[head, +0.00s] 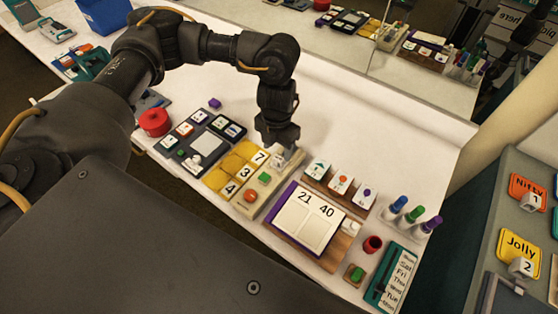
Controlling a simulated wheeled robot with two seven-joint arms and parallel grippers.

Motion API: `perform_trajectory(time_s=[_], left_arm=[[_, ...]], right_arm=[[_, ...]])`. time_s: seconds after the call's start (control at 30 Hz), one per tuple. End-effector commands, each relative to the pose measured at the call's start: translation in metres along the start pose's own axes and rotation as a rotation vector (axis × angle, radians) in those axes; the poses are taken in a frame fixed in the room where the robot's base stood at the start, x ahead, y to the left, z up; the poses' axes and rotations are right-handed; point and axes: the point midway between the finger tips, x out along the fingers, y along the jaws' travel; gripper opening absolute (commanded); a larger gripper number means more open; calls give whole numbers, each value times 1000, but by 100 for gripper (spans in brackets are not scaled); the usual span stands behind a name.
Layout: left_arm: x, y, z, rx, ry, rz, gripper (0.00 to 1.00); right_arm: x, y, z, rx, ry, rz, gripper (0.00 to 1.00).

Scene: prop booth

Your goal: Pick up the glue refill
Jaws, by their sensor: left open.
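No object is clearly marked as the glue refill; I cannot tell which item it is. My left gripper (284,152) points down over the back end of a beige tray (264,205), beside the number cards. It is open, its fingertips close to a small whitish piece (278,160), which is partly hidden. I cannot tell whether they touch it. A green block (265,178) and an orange round piece (250,196) are in the same tray. Several bottle-like items with coloured tops, one of them green (415,214), stand at the right. My right gripper is out of view.
A red round tub (154,122) stands at the left, a red cup (373,244) at the front right. The white table behind the gripper is clear.

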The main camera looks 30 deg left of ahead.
Motion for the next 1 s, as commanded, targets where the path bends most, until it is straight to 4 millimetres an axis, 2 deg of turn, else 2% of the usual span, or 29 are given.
perform_trajectory(time_s=[0.23,0.5,0.6,0.87,1.0], left_arm=[[8,-1,0,-2,2,-2,55],[46,-4,2,-4,3,-2,55],[53,-3,2,-3,1,-2,55],[55,-3,3,-2,-1,0,55],[54,-3,3,-2,-1,-1,36]], right_arm=[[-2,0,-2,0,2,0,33],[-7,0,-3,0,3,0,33],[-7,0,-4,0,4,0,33],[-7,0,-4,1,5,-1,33],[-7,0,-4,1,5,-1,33]])
